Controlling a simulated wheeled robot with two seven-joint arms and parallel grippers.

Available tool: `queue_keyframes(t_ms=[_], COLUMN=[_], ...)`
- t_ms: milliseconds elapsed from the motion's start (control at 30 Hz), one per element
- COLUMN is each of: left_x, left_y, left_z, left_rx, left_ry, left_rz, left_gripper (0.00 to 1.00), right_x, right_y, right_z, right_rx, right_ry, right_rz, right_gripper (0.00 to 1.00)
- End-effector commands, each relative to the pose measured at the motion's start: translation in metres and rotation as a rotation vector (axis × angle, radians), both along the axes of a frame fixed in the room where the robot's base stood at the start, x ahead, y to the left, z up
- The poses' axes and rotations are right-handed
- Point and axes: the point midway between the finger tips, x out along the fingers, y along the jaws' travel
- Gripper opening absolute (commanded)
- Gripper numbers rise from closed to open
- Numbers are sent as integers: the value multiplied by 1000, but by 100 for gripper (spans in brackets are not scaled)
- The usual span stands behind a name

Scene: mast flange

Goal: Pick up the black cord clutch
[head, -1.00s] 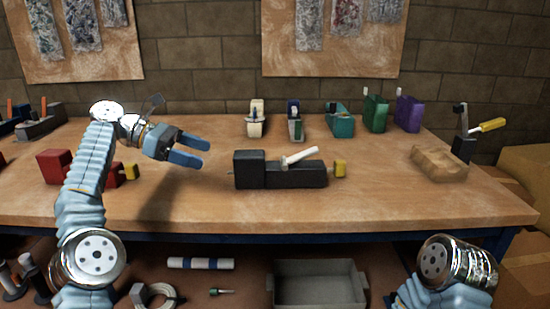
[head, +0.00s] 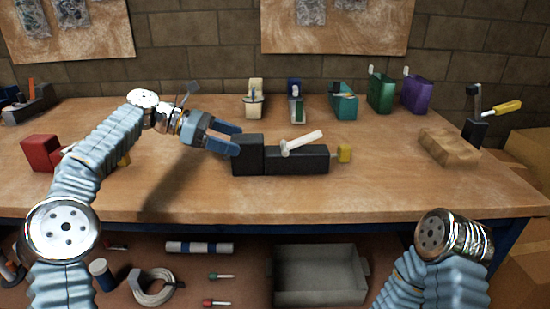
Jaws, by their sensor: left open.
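The black cord clutch (head: 300,160) lies near the middle of the workbench. It has a taller block at its left end, a white lever (head: 302,143) slanting across its top and a yellow tip (head: 344,153) at its right end. My left gripper (head: 231,138) is open and empty, coming in from the left. Its blue fingertips are close to the top left of the clutch's tall block; I cannot tell whether they touch it. My right gripper is out of view; only a link of that arm shows at the lower right.
A red clutch (head: 42,153) sits at left, partly behind my left arm. Cream (head: 254,100), navy, teal (head: 343,103), green (head: 380,92) and purple (head: 416,95) ones stand along the back. A brown block (head: 447,147) is at right. A grey bin (head: 320,278) is on the lower shelf.

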Motion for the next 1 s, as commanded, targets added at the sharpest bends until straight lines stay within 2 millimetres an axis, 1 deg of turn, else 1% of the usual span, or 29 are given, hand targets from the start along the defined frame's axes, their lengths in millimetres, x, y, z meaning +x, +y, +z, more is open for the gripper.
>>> queue_keyframes(t_ms=[67,200,333,433,633,1000], left_x=[0,2,3,4,4,4], left_y=[-6,-25,-41,-46,-47,-47], left_z=[-4,-17,-23,-25,-25,-25], left_rx=[0,0,0,0,0,0], left_ry=[0,2,0,0,0,0], left_rz=[-1,-4,-1,0,0,0], left_gripper=[87,87,87,87,87,31], right_x=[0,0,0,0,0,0], right_y=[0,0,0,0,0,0], right_z=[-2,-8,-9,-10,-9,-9], right_rx=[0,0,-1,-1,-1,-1], right_ry=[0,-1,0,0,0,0], right_rz=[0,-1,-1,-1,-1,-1], right_gripper=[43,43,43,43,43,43])
